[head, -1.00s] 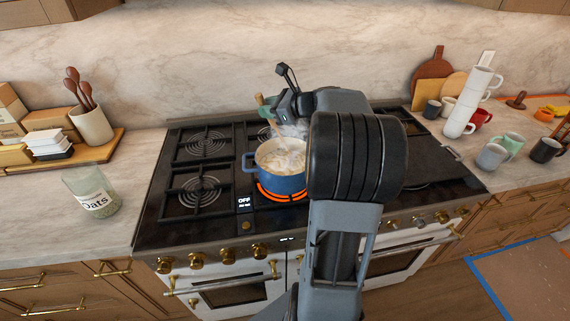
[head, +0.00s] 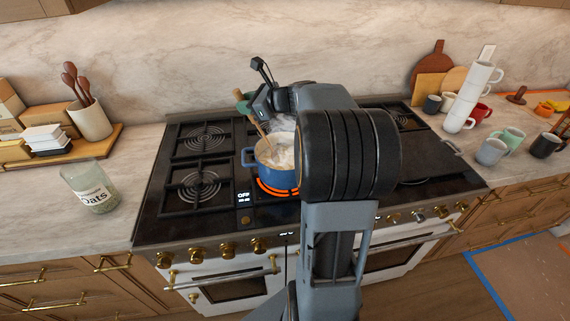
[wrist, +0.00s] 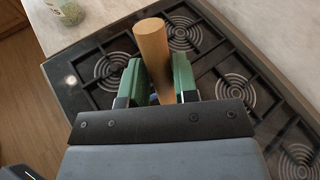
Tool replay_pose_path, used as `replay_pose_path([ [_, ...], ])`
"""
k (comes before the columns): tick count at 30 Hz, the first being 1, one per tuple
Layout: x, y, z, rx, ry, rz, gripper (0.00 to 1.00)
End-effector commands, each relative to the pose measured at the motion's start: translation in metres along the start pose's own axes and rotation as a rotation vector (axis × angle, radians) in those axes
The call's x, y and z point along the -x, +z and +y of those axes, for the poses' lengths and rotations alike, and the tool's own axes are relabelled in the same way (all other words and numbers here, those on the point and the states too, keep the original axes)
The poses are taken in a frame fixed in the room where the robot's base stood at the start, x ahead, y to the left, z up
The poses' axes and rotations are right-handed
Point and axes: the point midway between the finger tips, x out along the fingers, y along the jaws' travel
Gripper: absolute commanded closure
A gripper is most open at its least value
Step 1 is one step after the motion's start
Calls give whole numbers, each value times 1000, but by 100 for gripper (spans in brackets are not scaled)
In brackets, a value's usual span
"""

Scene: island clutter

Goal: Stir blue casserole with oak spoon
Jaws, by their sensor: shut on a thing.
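The blue casserole (head: 278,180) stands on a glowing orange burner near the middle of the stove. Pale, chunky food fills it, and steam shows above it. The oak spoon (head: 258,128) slants down into the food, its lower end hidden there. My gripper (head: 246,104) is above and behind the casserole, shut on the spoon's handle. In the wrist view, the green fingers of my gripper (wrist: 157,82) clasp the thick wooden handle (wrist: 152,45) from both sides. My arm hides the casserole's right side.
An oats jar (head: 90,186) stands on the left counter near a crock of dark spoons (head: 90,120). Stacked white mugs (head: 472,98) and several other cups stand on the right counter. The left burners (head: 200,180) are bare.

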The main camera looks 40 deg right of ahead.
Motion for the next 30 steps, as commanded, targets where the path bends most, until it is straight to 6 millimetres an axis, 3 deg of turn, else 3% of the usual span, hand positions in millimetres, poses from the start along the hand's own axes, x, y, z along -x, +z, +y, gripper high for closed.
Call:
replay_pose_path([
  [17,10,5,32,1,-2,-1,96],
  [30,35,-1,46,-1,-2,0,96],
])
